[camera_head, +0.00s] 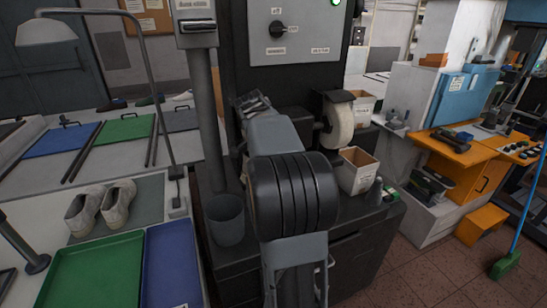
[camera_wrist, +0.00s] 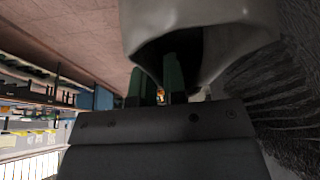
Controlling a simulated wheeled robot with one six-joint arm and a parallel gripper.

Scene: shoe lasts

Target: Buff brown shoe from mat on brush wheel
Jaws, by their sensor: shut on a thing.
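My gripper (camera_wrist: 155,84) is shut on a shoe (camera_wrist: 200,14), which fills the top of the wrist view. The shoe looks grey-brown in this light, and its dark opening faces the green fingers. Dark bristles of the brush wheel (camera_wrist: 285,100) are at the right of the wrist view, close beside the shoe; whether they touch I cannot tell. In the head view my arm hides the held shoe and the brush. A grey mat (camera_head: 150,195) at the left bears a pair of pale shoes (camera_head: 100,208).
A pale wheel (camera_head: 338,122) on the machine (camera_head: 285,48) stands right of my arm. An open box (camera_head: 357,172) and a dark bin (camera_head: 226,220) flank the arm. Green (camera_head: 97,270) and blue (camera_head: 172,265) trays lie at the left front. Open floor (camera_head: 410,275) shows at the right.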

